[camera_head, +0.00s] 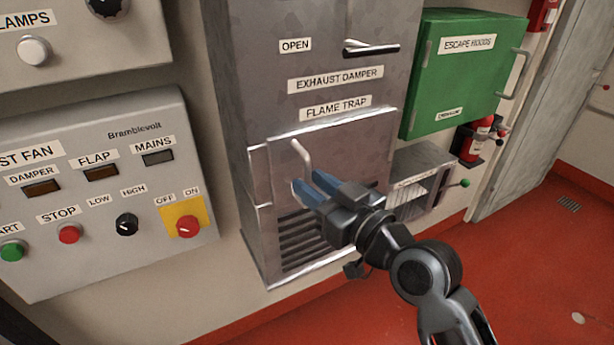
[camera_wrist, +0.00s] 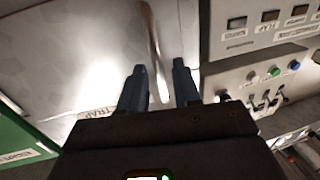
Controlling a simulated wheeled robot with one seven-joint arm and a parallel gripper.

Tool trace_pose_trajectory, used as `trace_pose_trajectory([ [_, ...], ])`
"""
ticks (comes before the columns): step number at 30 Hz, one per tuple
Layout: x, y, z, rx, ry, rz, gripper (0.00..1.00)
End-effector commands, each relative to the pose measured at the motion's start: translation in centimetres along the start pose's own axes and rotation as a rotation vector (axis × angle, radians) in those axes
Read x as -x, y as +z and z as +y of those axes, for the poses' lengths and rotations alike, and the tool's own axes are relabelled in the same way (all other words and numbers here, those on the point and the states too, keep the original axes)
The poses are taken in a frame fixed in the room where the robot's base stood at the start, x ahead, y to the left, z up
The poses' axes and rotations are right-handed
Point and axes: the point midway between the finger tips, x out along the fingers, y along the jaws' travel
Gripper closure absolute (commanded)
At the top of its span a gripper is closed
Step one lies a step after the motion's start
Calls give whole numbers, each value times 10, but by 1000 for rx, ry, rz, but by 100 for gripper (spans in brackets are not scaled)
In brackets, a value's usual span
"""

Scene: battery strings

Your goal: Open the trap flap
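The flame trap flap (camera_head: 345,150) is a grey metal panel low on the grey cabinet, under the "FLAME TRAP" label (camera_head: 336,108). It looks roughly flush with the cabinet; I cannot tell whether it stands slightly ajar. Its pale bar handle (camera_head: 301,153) stands at the flap's left part. My gripper (camera_head: 308,182) is open, its blue fingers just below the handle in the head view. In the wrist view the handle (camera_wrist: 152,40) runs down towards the gap between the fingers (camera_wrist: 159,67); its lower end lies between them. I see no grip on it.
A louvred grille (camera_head: 300,240) lies below the flap. The exhaust damper lever (camera_head: 371,48) is above. The fan control panel (camera_head: 90,200) stands left; a green escape hoods box (camera_head: 455,75), a small grey slotted unit (camera_head: 420,180) and an extinguisher (camera_head: 474,140) stand right. Red floor is clear.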

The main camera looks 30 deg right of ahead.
Motion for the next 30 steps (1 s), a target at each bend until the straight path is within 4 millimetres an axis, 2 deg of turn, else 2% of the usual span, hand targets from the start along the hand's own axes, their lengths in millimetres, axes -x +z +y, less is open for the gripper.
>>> trace_pose_trajectory([
  [6,-19,0,0,0,0,0,68],
  [15,-21,1,0,0,0,-1,68],
  [25,-21,1,0,-1,0,-1,100],
  [30,-21,0,0,-1,0,-1,100],
])
